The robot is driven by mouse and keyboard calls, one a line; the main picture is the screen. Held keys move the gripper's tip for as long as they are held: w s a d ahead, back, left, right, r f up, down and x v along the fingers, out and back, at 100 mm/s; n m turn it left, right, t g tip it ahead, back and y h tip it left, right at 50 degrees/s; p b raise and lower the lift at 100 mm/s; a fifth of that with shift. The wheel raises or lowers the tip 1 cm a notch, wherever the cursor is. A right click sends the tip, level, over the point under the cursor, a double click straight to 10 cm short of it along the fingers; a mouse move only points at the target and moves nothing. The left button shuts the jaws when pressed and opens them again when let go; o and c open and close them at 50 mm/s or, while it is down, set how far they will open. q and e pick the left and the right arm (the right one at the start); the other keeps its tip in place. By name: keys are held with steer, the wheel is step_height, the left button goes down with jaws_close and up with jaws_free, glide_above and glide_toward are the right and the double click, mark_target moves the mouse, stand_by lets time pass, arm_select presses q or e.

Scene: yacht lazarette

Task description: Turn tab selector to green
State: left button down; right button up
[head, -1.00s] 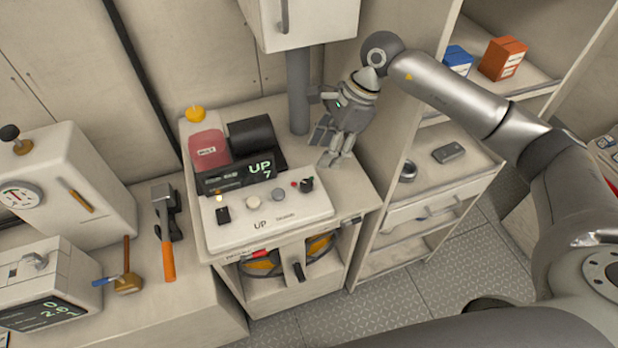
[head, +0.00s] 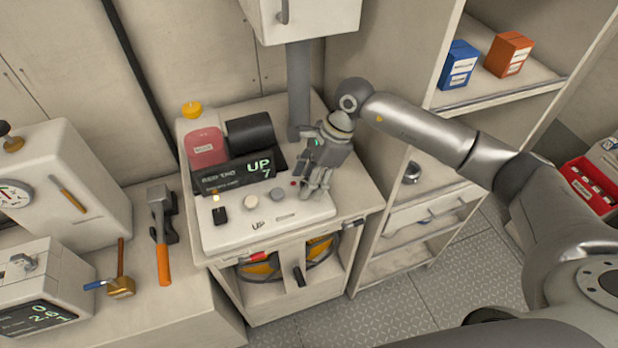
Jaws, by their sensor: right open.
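A white control panel (head: 290,222) with a black display (head: 235,175) reading "UP 7" stands on the cabinet in the middle. It carries a black rocker switch (head: 221,216), a pale round button (head: 251,202) and a grey round button (head: 277,194). A small red mark (head: 293,184) shows at its right end. The black knob beside that mark, seen earlier, is now hidden behind my right gripper (head: 312,191). My right gripper is open, pointing down over the panel's right end. I cannot tell whether it touches the knob. No green mark is visible. My left gripper is out of view.
A grey post (head: 299,85) rises close behind my right gripper, below a white wall box (head: 300,20). A shelf unit (head: 440,190) stands to the right. A hammer (head: 162,240) and a brass-headed mallet (head: 121,284) lie on the left counter.

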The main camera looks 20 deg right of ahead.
steer(key=shift+c, duration=0.5)
steer(key=c, duration=0.9)
steer(key=shift+f+m+t+b, duration=0.2)
steer(key=shift+m+t+b, duration=0.2)
steer(key=shift+m+b, duration=0.65)
steer(key=m+t+h+b, duration=0.1)
steer(key=m+b, duration=0.3)
steer(key=b, duration=0.1)
steer(key=m+t+h+b, duration=0.1)
steer(key=m+t+b, duration=0.1)
steer(key=m+b, duration=0.3)
steer(key=shift+s+a+m+b, duration=0.2)
steer(key=shift+m+b, duration=0.05)
steer(key=shift+b, duration=0.3)
steer(key=m+h+b, duration=0.1)
steer(key=m+b, duration=0.1)
steer(key=m+h+b, duration=0.1)
steer(key=m+b, duration=0.1)
steer(key=shift+r+t, duration=0.2)
steer(key=shift+t, duration=0.1)
steer(key=shift+m, duration=0.3)
steer(key=o, duration=1)
